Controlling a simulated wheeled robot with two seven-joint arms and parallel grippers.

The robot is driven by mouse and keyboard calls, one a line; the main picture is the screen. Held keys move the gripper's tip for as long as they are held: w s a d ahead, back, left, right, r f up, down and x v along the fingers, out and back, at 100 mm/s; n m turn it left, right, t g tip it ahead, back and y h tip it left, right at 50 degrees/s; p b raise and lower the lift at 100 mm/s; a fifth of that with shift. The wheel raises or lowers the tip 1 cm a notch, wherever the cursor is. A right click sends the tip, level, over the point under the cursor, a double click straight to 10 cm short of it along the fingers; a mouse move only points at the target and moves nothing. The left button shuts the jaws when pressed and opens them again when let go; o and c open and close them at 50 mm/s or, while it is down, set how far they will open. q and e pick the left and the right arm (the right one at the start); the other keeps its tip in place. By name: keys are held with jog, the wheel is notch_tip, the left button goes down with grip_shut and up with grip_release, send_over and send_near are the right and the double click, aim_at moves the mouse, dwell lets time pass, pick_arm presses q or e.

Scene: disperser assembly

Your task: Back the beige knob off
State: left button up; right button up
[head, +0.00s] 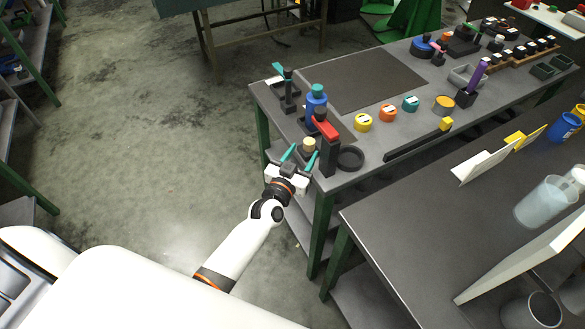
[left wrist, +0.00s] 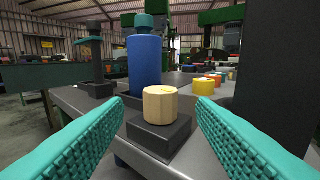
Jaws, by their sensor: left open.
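The beige knob (left wrist: 160,104) is a short faceted cylinder on a dark square block (left wrist: 160,136) at the corner of the grey table. It also shows in the head view (head: 309,144). My left gripper (head: 300,155) has teal fingers spread apart. In the left wrist view the left gripper (left wrist: 160,135) has one finger on each side of the knob, nearer to the camera. The fingers look clear of the knob, with nothing between them. My right gripper is not in view.
A blue bottle (left wrist: 145,65) with a teal cap stands just behind the knob. A black post with a red top (head: 326,128) stands close on the right. A black ring (head: 350,158) lies beside it. Yellow, orange and teal caps sit farther along the table.

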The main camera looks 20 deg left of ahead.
pick_arm(q)
jog(key=s, duration=0.7)
jog(key=shift+a, duration=0.15)
jog(key=m+g+h+b, duration=0.4)
jog(key=m+h+b, duration=0.3)
jog(key=h+b, duration=0.45)
send_near(314, 140)
jog(key=shift+y, duration=0.75)
jog(key=x, duration=1.1)
jog(key=shift+s+r, duration=0.1)
jog(key=shift+r, duration=0.15)
